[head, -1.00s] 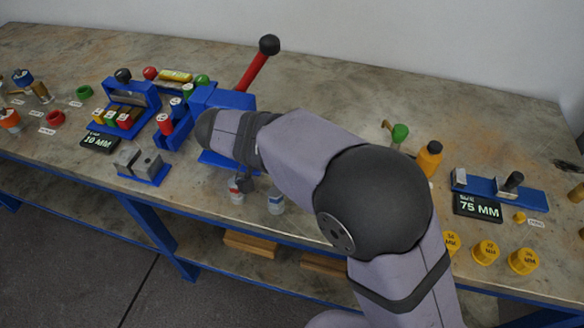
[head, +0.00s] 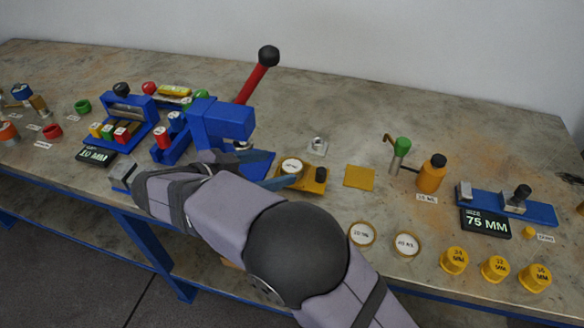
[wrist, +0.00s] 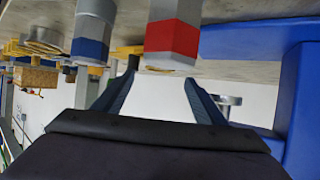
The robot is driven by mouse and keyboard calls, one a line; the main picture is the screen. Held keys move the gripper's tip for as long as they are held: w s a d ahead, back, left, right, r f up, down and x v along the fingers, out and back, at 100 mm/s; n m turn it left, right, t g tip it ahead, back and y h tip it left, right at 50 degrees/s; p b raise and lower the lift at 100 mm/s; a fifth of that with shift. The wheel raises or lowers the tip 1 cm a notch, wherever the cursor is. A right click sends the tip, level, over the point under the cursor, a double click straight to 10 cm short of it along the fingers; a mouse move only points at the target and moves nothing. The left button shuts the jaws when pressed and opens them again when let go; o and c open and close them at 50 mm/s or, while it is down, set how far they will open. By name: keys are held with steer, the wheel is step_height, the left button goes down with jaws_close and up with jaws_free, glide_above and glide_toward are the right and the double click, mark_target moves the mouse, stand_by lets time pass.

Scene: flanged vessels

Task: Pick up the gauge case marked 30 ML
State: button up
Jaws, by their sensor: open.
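Several round, gold-rimmed cases with white labelled faces show in the head view. One case (head: 292,166) sits on a yellow fixture (head: 314,181) at the middle. Two more, a left case (head: 362,234) and a right case (head: 407,243), lie on the bench near its front edge. Their print is too small to read surely, so I cannot tell which is marked 30 ML. My gripper (head: 272,170) is open, its blue fingers close beside the case on the fixture. In the wrist view my gripper (wrist: 160,74) has nothing between its fingers.
A blue press with a red lever (head: 251,82) stands left of the fixture. An orange bottle (head: 431,174), a green-topped tool (head: 401,150) and a 75 MM display (head: 487,223) are to the right. The wrist view shows a red-banded vessel (wrist: 172,38) and a blue-banded vessel (wrist: 92,35) near the fingers.

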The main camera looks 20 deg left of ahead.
mark_target(290, 166)
steer(key=shift+p+x, duration=0.5)
steer(key=shift+x, duration=2.1)
steer(key=shift+s+f, duration=0.1)
steer(key=shift+f, duration=0.05)
steer(key=c, duration=1.3)
